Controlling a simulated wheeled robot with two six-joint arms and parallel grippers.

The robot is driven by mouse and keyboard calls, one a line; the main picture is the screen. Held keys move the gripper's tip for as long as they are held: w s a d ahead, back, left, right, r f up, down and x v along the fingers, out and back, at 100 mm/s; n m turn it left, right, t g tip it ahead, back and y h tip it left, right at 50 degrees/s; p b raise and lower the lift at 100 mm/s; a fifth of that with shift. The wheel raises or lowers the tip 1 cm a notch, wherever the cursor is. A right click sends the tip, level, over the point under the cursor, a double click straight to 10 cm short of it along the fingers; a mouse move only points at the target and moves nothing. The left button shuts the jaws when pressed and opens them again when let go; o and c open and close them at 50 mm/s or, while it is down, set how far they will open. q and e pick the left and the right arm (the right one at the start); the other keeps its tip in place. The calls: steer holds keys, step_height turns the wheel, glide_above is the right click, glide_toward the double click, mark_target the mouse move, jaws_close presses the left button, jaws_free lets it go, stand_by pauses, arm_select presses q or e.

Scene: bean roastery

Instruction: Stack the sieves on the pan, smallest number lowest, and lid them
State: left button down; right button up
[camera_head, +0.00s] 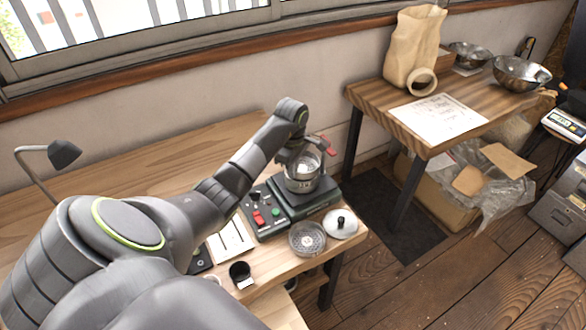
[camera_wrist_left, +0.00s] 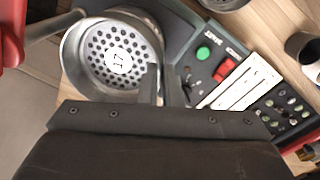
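A metal sieve marked 17 (camera_wrist_left: 118,62) fills the upper left of the left wrist view. In the head view, round metal ware (camera_head: 301,184) stands on the dark shaker base (camera_head: 322,196); how many pieces are stacked there I cannot tell. My left gripper (camera_head: 308,160) is over it, and its fingers (camera_wrist_left: 160,85) sit either side of the sieve's rim, closed on the wall. A loose sieve (camera_head: 307,238) lies on the table in front, beside the lid with a black knob (camera_head: 340,224). My right gripper is out of view.
A control panel (camera_head: 267,211) with red and green buttons adjoins the shaker. Red-tipped clamps (camera_head: 331,151) rise beside the stack. A second table (camera_head: 400,90) stands at right across a gap.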

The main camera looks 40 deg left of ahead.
arm_select(q)
steer(key=shift+f, duration=0.2)
steer(key=shift+r, duration=0.85)
stand_by(0.9)
steer(key=shift+f+b, duration=0.8)
steer(key=shift+f, duration=0.05)
steer(key=shift+r, duration=0.25)
steer(key=shift+r+p, duration=0.4)
steer(key=shift+r, duration=0.2)
